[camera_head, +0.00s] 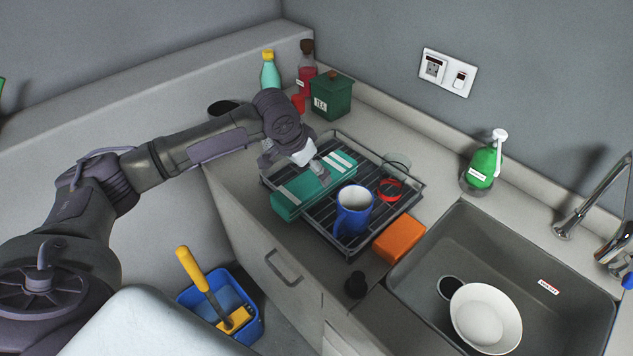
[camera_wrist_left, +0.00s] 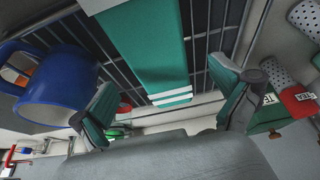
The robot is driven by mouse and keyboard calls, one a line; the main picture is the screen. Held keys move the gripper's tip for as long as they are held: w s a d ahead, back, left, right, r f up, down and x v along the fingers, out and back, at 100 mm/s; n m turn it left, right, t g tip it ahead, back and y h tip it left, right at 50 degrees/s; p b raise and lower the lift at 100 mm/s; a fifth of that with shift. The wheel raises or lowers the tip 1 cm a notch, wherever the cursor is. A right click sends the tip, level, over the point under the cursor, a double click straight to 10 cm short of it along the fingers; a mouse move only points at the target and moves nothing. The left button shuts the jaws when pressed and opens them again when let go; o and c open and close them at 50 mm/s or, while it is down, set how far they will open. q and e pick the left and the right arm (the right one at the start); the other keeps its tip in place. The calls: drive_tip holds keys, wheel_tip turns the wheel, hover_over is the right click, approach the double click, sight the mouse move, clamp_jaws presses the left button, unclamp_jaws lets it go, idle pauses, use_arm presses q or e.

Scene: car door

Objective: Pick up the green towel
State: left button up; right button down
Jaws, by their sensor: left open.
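The green towel (camera_head: 312,187), with white stripes, lies folded on the left side of a black dish rack (camera_head: 352,243). My left gripper (camera_head: 312,165) is over the towel in the head view, and it hides a part of it. In the left wrist view the towel (camera_wrist_left: 150,45) runs between the two spread fingers of the left gripper (camera_wrist_left: 170,110). The fingers are open, with a gap on each side of the towel. My right gripper is not in view.
A blue mug (camera_head: 353,211) stands in the rack close to the towel, with a red item (camera_head: 390,188) behind it. An orange sponge (camera_head: 399,239) lies beside the rack. A green tea box (camera_head: 331,96) and bottles stand behind. The sink (camera_head: 545,262) is at the right.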

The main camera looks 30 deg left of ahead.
sight(315, 177)
use_arm(q)
drive_tip(key=shift+p+x, duration=0.6)
drive_tip(key=shift+x, duration=1.5)
drive_tip(key=shift+w+f, duration=0.1)
drive_tip(key=shift+f, duration=0.15)
drive_tip(key=shift+c, duration=0.8)
drive_tip(key=c, duration=1.1)
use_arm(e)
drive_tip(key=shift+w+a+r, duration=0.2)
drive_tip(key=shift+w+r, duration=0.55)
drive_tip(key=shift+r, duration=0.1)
